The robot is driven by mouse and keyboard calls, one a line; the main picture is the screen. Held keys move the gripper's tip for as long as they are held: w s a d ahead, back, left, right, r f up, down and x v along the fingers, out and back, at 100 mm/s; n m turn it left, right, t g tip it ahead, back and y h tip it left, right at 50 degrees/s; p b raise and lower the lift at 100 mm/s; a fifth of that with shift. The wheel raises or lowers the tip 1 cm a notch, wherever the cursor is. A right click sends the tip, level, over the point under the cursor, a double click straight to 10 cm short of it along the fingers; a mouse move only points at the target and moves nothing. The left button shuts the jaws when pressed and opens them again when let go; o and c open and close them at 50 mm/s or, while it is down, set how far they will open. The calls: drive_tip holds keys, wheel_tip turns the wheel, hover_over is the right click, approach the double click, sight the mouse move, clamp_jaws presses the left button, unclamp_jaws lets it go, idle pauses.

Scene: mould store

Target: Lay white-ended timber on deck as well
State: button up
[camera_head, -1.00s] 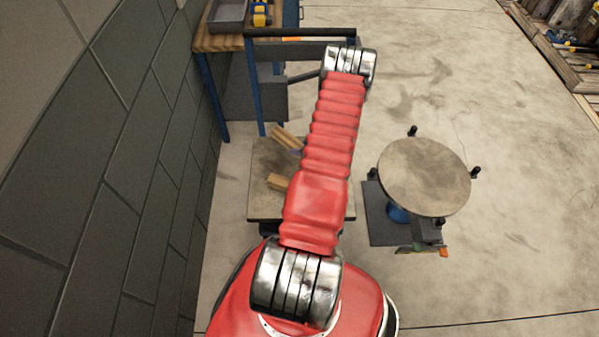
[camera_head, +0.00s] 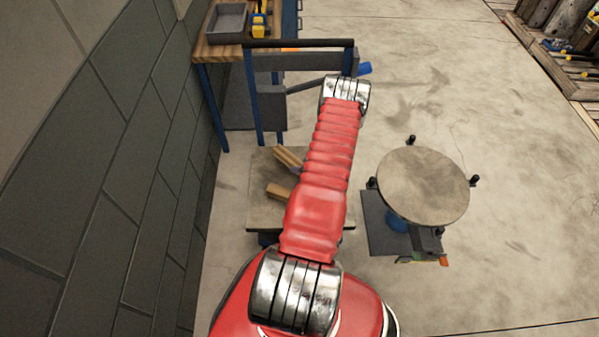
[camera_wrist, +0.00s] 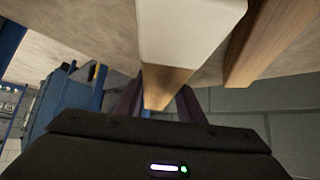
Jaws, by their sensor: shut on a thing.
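In the wrist view a timber with a white end (camera_wrist: 190,32) sits between the purplish fingers of my gripper (camera_wrist: 158,102), which is shut on it. A second, plain brown timber (camera_wrist: 278,38) lies beside it, apart. In the head view the deck (camera_head: 262,215) is a low, pale platform in front of me, partly covered by my red arm. Two timber pieces show there, an upper one (camera_head: 287,156) and a lower one (camera_head: 279,191). My gripper is mostly hidden behind the arm in that view. I cannot tell whether the held timber touches the deck.
A workbench with a wooden top (camera_head: 215,52) and blue legs stands beyond the deck, carrying a grey tray (camera_head: 227,20). A dark wall (camera_head: 120,190) runs close on the left. A round-topped stand (camera_head: 424,187) is on the right. The floor beyond it is open.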

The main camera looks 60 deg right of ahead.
drive_tip(key=shift+f, duration=2.05)
drive_tip(key=shift+f, duration=0.15)
drive_tip(key=o, duration=1.3)
drive_tip(key=shift+r, duration=0.2)
drive_tip(key=v, duration=1.2)
